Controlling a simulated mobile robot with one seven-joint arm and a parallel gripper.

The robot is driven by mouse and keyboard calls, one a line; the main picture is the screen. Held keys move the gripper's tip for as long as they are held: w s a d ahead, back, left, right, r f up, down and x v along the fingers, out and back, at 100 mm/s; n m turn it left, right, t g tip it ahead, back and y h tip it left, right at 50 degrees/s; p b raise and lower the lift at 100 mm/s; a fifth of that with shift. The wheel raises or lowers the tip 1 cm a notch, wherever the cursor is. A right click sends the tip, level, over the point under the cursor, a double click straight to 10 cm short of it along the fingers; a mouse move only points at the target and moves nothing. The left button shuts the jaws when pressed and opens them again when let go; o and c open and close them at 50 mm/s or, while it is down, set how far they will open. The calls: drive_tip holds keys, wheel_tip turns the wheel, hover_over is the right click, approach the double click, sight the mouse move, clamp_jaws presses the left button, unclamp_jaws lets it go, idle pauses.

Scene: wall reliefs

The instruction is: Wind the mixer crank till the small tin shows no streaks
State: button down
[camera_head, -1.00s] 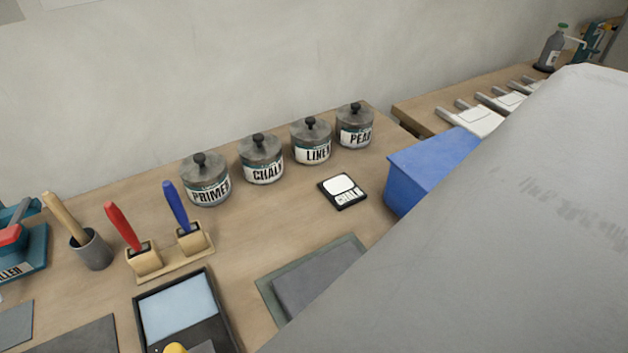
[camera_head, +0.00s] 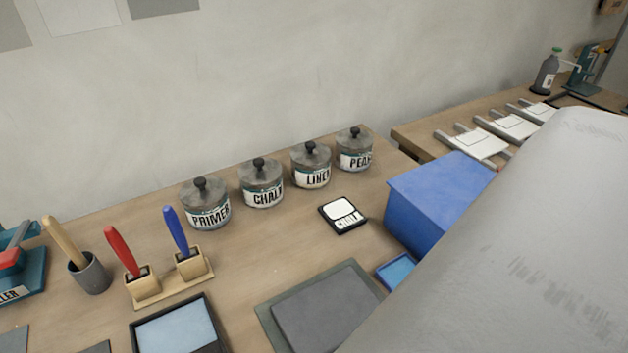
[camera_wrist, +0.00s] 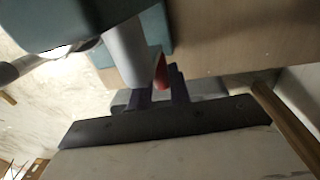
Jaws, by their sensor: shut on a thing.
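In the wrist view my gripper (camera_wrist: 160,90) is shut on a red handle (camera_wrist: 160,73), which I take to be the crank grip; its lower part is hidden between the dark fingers. A pale grey cylinder (camera_wrist: 122,50) lies just left of the handle, in front of a teal body (camera_wrist: 155,30) that looks like the mixer. A larger dark teal part fills the upper left. I cannot make out the small tin or any streaks. In the head view my gripper is out of sight, and my own pale arm covers the lower right.
Lidded tins (camera_head: 262,184) labelled PRIMER, CHALK and the like stand along the wall. A small scale (camera_head: 342,216), a blue box (camera_head: 430,205) and a grey mat (camera_head: 325,308) lie nearby. Red and blue handled tools (camera_head: 122,250) stand in holders at left. A bottle (camera_head: 546,75) is far back.

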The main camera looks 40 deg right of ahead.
drive_tip(key=t, duration=0.3)
drive_tip(key=shift+w+r+h+p, duration=0.15)
drive_tip(key=shift+w+h+p, duration=0.15)
drive_tip(key=shift+p, duration=0.1)
drive_tip(key=t, duration=0.2)
drive_tip(key=shift+w+d+t+h+b, duration=0.1)
drive_tip(key=shift+w+t+h+b, duration=0.2)
drive_tip(key=shift+h, duration=0.1)
drive_tip(key=t, duration=0.1)
drive_tip(key=t+b, duration=0.2)
drive_tip(key=shift+w+d+r+h, duration=0.15)
drive_tip(key=shift+w+r+h, duration=0.1)
drive_tip(key=shift+h, duration=0.05)
drive_tip(key=shift+w+r+t+b, duration=0.15)
drive_tip(key=shift+r+t+b, duration=0.2)
drive_tip(key=shift+t+b, duration=0.55)
drive_tip(key=shift+h, duration=0.3)
drive_tip(key=c, duration=1.3)
unclamp_jaws()
